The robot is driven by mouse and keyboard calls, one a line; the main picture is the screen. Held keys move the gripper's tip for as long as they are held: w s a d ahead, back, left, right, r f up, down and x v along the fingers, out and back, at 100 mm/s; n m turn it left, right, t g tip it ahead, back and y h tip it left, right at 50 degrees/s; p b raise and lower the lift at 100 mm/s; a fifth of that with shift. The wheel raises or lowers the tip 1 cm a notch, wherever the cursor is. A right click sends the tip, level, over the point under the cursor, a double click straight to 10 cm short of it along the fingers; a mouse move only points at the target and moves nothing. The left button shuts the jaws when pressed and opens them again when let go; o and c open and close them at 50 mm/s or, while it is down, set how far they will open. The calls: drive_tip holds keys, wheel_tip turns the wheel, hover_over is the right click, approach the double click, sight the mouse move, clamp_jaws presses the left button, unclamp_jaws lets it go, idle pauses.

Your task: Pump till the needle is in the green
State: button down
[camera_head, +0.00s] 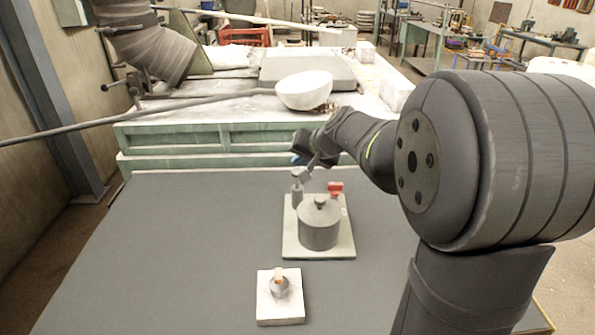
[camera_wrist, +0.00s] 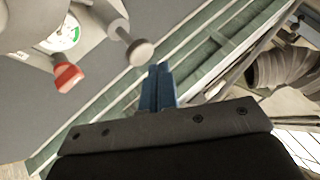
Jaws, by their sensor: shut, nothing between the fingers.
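A dark grey round tank (camera_head: 319,225) stands on a pale base plate (camera_head: 343,247). A slim grey pump post (camera_head: 297,192) rises at its back left; in the wrist view its round knob (camera_wrist: 140,53) is beside my fingertips. A red knob (camera_head: 335,187) is behind the tank and also shows in the wrist view (camera_wrist: 67,74). The gauge (camera_wrist: 64,36) has a white face with a green band near its lower edge; it is partly out of frame and I cannot read the needle. My gripper (camera_wrist: 158,72), with blue fingers, is shut and empty, just above the pump.
A small pale block (camera_head: 281,310) with a grey, orange-marked knob stands in front of the tank. The dark table (camera_head: 180,260) is clear on the left. Behind it is a green bench (camera_head: 190,135) with a white bowl (camera_head: 304,90). My arm covers the right side.

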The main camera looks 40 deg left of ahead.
drive_tip(key=shift+r, duration=2.5)
drive_tip(key=shift+f, duration=0.1)
wheel_tip(320, 180, up, 4)
